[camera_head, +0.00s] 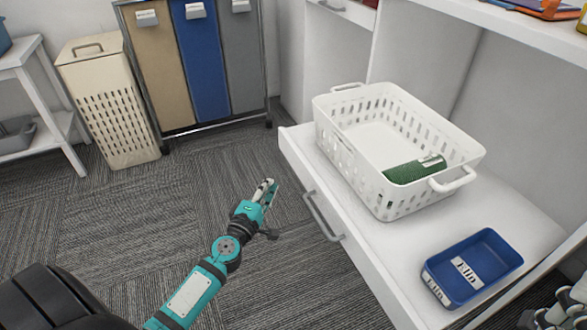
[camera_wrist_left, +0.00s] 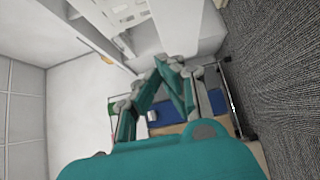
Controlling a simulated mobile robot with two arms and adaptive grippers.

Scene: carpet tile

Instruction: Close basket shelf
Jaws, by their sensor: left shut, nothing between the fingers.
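The basket shelf (camera_head: 345,222) is a white pull-out shelf, standing out from the white cabinet, with a grey bar handle (camera_head: 322,216) on its front. A white slotted basket (camera_head: 398,190) sits on it with a green cylindrical item (camera_head: 412,170) inside. My left gripper (camera_head: 267,185) is shut and empty, over the carpet to the left of the handle and apart from it. Its teal fingers also show in the left wrist view (camera_wrist_left: 160,85). Grey and black parts at the bottom right corner look like my right gripper (camera_head: 562,308); its fingers are cut off there.
A blue labelled tray (camera_head: 472,268) sits on the pulled-out shelf near the basket. A beige hamper (camera_head: 108,105) and a sorter with tan, blue and grey bags (camera_head: 200,62) stand at the back left. A white rack (camera_head: 40,90) is at far left. Carpet between is clear.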

